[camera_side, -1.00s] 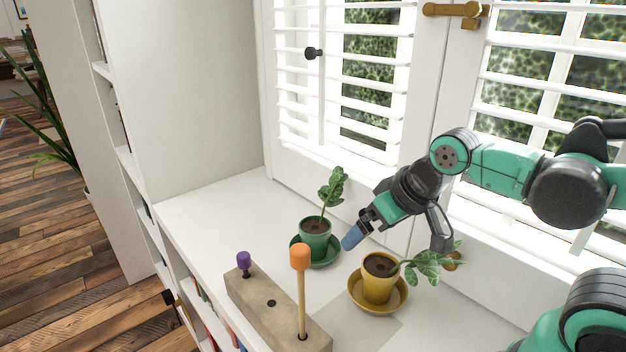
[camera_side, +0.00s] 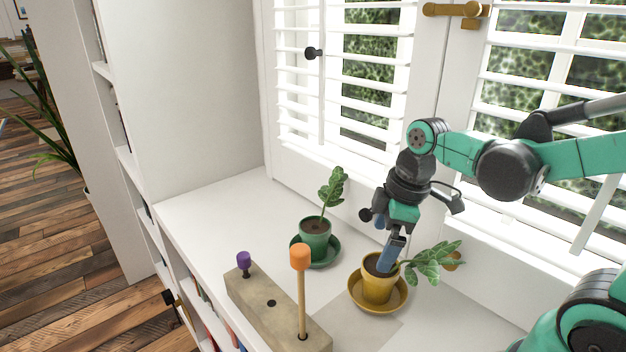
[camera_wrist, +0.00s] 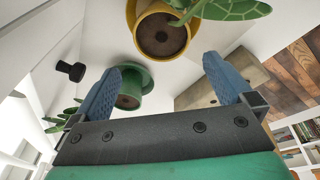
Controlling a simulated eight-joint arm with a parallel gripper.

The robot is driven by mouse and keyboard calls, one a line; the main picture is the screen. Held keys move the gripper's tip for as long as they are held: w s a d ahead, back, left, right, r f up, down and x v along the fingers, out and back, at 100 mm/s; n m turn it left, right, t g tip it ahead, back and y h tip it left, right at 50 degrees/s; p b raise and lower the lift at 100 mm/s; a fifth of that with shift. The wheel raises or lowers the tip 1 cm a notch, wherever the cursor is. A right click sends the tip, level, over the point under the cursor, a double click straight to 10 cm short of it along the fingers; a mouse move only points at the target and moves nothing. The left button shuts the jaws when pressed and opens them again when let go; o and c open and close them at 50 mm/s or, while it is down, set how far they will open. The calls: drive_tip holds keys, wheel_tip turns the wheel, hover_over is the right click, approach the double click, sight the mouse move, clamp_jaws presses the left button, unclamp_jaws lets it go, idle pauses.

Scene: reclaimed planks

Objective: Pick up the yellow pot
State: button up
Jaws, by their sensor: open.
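The yellow pot (camera_side: 378,290) stands upright on a yellow saucer (camera_side: 401,302) on the white sill, with dark soil and a leafy plant leaning right. My gripper (camera_side: 388,262) is above the pot and points down; in the side view a blue finger overlaps the pot's far rim, and I cannot tell whether it touches. In the wrist view the yellow pot (camera_wrist: 150,17) is at the top, beyond the fingertips. There my gripper (camera_wrist: 168,72) is open, with two blue fingers wide apart and nothing between them.
A green pot (camera_side: 314,244) with a plant stands on a green saucer left of the yellow pot. A wooden block (camera_side: 258,296) with an orange-topped peg (camera_side: 300,258) and a purple peg (camera_side: 243,262) lies at the front. Shuttered windows are behind.

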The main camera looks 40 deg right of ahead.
drive_tip(key=n, duration=0.1)
drive_tip(key=f+n+g, duration=0.1)
drive_tip(key=n, duration=0.1)
drive_tip(key=shift+s+d+f+g+y, duration=0.15)
drive_tip(key=shift+d+g+y, duration=0.15)
drive_tip(key=shift+d, duration=0.05)
drive_tip(key=shift+a+f, duration=0.15)
drive_tip(key=shift+f, duration=1.2)
drive_tip(key=shift+a+f, duration=0.1)
drive_tip(key=shift+f, duration=1.25)
clamp_jaws()
drive_tip(key=shift+r, duration=0.15)
wheel_tip(320, 180, up, 23)
